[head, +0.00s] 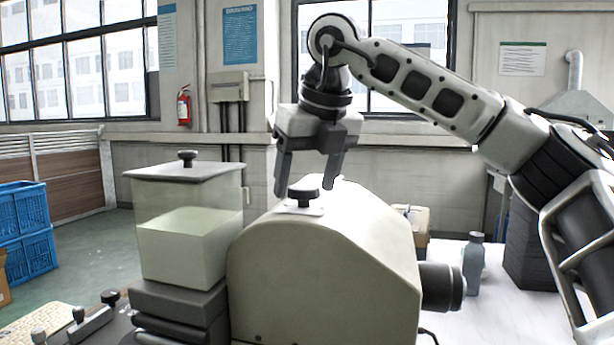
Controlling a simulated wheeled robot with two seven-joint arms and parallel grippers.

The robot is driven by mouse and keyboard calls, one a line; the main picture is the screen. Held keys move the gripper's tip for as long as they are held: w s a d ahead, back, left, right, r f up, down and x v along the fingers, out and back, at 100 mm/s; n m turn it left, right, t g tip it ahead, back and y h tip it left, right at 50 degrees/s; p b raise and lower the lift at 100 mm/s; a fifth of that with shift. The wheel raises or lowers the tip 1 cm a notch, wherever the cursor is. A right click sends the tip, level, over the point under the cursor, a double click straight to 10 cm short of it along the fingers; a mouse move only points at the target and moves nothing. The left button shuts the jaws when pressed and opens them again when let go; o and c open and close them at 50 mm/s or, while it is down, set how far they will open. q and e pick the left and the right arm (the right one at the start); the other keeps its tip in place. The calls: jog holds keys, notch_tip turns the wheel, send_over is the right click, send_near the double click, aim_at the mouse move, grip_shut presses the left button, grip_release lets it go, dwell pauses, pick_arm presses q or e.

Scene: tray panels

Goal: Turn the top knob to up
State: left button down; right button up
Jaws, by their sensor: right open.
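A black knob (304,194) sits on a small pale plate on top of the beige rounded machine housing (325,262). My right gripper (307,183) points down from above, with its two dark fingers spread apart. In the picture the fingertips lie to the left and right of this knob. I see no clear contact, and I cannot tell the exact depth between the fingers and the knob. The knob's pointing direction is too small to read. My left gripper is not in view.
A clear tank (190,235) with a black-knobbed lid stands left of the housing. Small levers (92,322) are at the lower left. A dark motor-like cylinder (441,287) juts out at right, near a grey bottle (473,263). Blue crates (25,235) are at far left.

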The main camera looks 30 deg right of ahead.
jog(key=c, duration=1)
jog(key=shift+o, duration=0.2)
